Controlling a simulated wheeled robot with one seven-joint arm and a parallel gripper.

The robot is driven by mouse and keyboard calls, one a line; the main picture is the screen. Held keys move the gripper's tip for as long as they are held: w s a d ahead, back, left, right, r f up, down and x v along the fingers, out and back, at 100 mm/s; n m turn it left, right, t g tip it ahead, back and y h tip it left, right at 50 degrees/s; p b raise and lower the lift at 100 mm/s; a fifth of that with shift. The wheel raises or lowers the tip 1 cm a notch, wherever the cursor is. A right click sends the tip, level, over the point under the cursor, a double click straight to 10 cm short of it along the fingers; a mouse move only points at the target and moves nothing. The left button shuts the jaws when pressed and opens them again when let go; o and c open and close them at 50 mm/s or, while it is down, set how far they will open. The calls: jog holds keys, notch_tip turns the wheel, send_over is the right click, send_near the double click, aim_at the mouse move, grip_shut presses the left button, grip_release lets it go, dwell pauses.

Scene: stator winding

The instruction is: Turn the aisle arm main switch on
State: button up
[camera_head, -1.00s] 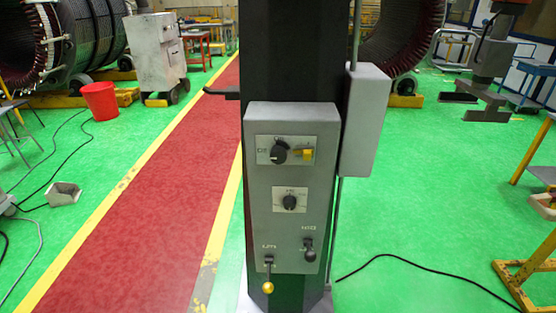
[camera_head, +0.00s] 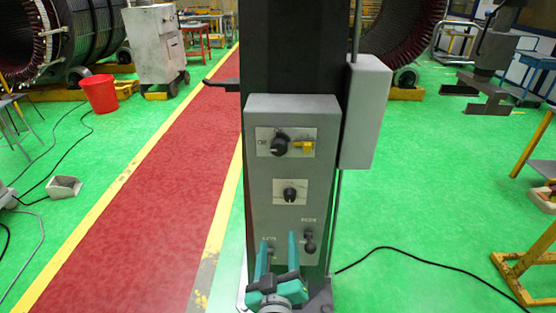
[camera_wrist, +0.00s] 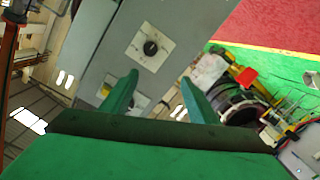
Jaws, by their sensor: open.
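The grey control panel (camera_head: 325,130) is on the front of a dark column. Its upper plate carries a black rotary knob (camera_head: 279,146) and a yellow piece (camera_head: 304,147); I cannot read which one is the main switch. A second black knob (camera_head: 290,194) sits below. A dark lever (camera_head: 310,241) is at lower right. My gripper (camera_head: 278,240) is open and empty, its green fingers pointing up in front of the panel's lower part and hiding the lower-left lever. In the wrist view, my gripper (camera_wrist: 158,80) faces the panel; one knob (camera_wrist: 150,48) shows, and the left finger partly covers another plate.
A grey box (camera_head: 367,112) sticks out on the column's right side. A dark bar (camera_head: 222,84) sticks out at its left. A black cable (camera_head: 400,252) runs over the green floor at right. The red aisle (camera_head: 150,190) at left is clear.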

jog(key=n, duration=0.2)
send_near(278, 150)
jog(key=shift+t, duration=0.4)
jog(key=w, duration=0.9)
jog(key=shift+f, duration=0.3)
jog(key=shift+c, duration=0.3)
jog(key=c, duration=1)
